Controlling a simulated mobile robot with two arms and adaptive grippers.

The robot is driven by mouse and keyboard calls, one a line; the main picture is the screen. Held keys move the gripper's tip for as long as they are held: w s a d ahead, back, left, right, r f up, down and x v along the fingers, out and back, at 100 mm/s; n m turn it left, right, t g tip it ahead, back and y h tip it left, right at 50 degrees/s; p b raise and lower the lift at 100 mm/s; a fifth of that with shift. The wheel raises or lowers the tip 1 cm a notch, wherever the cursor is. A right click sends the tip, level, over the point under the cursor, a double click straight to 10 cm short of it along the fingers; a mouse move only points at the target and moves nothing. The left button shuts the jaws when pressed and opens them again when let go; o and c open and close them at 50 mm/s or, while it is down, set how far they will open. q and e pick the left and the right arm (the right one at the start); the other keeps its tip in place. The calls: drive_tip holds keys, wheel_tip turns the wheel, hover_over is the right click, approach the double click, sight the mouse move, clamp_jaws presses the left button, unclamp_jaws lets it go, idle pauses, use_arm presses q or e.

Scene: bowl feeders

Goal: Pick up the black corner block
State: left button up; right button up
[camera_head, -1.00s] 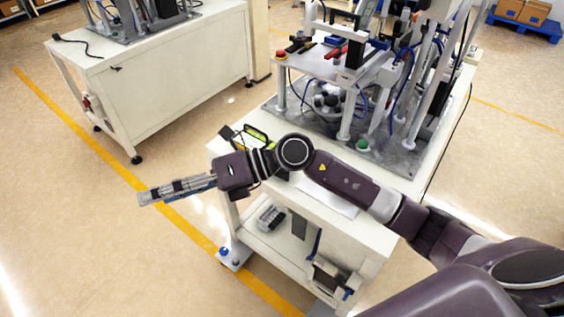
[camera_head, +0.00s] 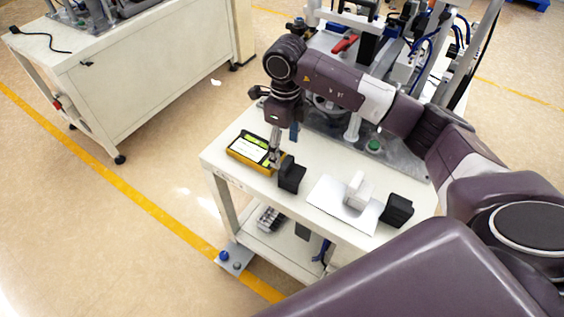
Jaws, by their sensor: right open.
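A black block (camera_head: 291,175) stands on the white table, just right of the yellow device. A second black block (camera_head: 397,210) sits near the table's right front edge, beside a white sheet. I cannot tell which of them is the corner block. My right gripper (camera_head: 275,160) points down, with its fingers in front of the yellow device and just left of the first black block. It is open, with nothing seen between its fingers; whether it touches the device or block is unclear. My left gripper is not in view.
A yellow device with a screen (camera_head: 248,149) lies on the white table (camera_head: 235,182). A white block (camera_head: 359,190) stands on the white sheet (camera_head: 330,195). Behind is a metal machine plate (camera_head: 408,163) with posts and hoses. Another bench (camera_head: 150,85) stands at left.

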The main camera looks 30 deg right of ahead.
sight(287, 163)
drive_tip(key=f, duration=0.1)
drive_tip(key=s+f+p, duration=0.1)
drive_tip(key=f+p, duration=0.1)
drive_tip(key=shift+s+f, duration=0.35)
drive_tip(key=shift+s, duration=0.05)
drive_tip(key=shift+w+f+p, duration=0.2)
drive_tip(key=shift+f+p, duration=0.1)
drive_tip(key=shift+f, duration=1.25)
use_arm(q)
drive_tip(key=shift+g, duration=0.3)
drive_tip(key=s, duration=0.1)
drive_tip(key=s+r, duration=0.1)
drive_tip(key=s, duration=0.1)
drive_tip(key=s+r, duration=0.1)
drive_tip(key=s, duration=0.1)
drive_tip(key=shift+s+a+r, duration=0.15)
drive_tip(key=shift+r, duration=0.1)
use_arm(e)
drive_tip(key=c, duration=1.1)
